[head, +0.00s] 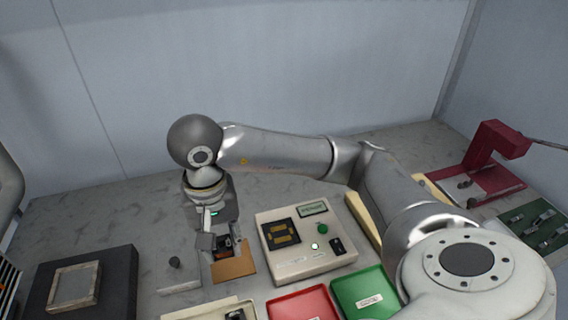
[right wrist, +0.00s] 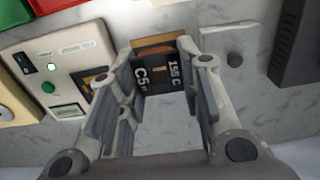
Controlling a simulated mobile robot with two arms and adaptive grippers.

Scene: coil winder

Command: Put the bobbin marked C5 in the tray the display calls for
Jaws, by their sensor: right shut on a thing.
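My right gripper (head: 221,246) is shut on the bobbin marked C5 (right wrist: 165,80), a dark block with white "C5" and "155 C" markings. In the right wrist view the bobbin sits between the two fingers (right wrist: 157,55). In the head view the fingers partly hide it, above or at a brown pad (head: 234,267); I cannot tell if it touches. A beige tester box (head: 290,262) carries a small display (head: 313,208), too small to read. A red tray (head: 284,306) and a green tray (head: 352,290) have white labels. My left gripper is not in view.
A grey plate with a knob (head: 175,263) and a black block with a frame (head: 118,278) stand left. A maroon stand (head: 490,150) and dark green tray (head: 520,222) are right. Bare table lies behind.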

